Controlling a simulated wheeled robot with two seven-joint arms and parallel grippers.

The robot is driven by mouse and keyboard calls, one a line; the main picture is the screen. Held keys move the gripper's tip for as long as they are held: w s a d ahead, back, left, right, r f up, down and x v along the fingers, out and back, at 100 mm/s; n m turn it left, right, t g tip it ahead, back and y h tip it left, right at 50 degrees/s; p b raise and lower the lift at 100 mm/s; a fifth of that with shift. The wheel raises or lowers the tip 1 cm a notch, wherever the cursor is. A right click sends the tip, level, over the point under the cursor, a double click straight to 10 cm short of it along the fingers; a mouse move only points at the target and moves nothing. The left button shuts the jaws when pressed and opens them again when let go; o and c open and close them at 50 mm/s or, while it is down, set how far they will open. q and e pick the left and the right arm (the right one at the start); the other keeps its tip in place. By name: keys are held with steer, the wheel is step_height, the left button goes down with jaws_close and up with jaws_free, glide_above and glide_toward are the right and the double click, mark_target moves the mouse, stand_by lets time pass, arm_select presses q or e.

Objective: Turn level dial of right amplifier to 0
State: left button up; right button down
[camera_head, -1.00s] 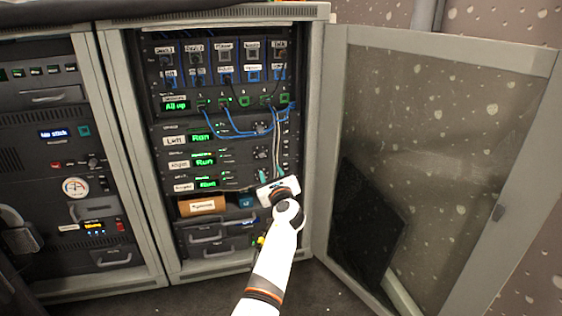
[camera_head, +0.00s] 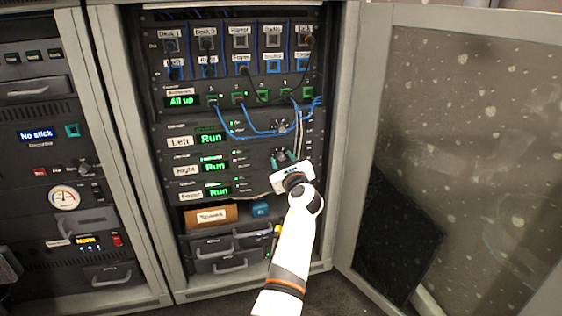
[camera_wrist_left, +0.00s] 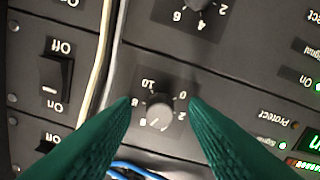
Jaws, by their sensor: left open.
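The right amplifier (camera_head: 215,168), labelled Right and showing Run, is the middle of three stacked amplifiers in the head view. My left gripper (camera_head: 286,158) is open in front of the right end of its panel. In the left wrist view, which is upside down, a level dial (camera_wrist_left: 158,109) sits between the parted green fingertips (camera_wrist_left: 160,101), with a gap on each side. It appears to be the right amplifier's dial. Its white mark faces the lower left of the picture, roughly the 6 to 8 side; the exact reading is unclear. My right gripper is not in view.
A second dial (camera_wrist_left: 195,8) and a rocker switch (camera_wrist_left: 54,78) are near in the wrist view. A pale cable (camera_wrist_left: 97,70) runs beside the dial; blue cables (camera_wrist_left: 128,168) lie close. The open cabinet door (camera_head: 375,190) stands at right.

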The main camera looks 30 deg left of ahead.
arm_select(q)
jaws_close()
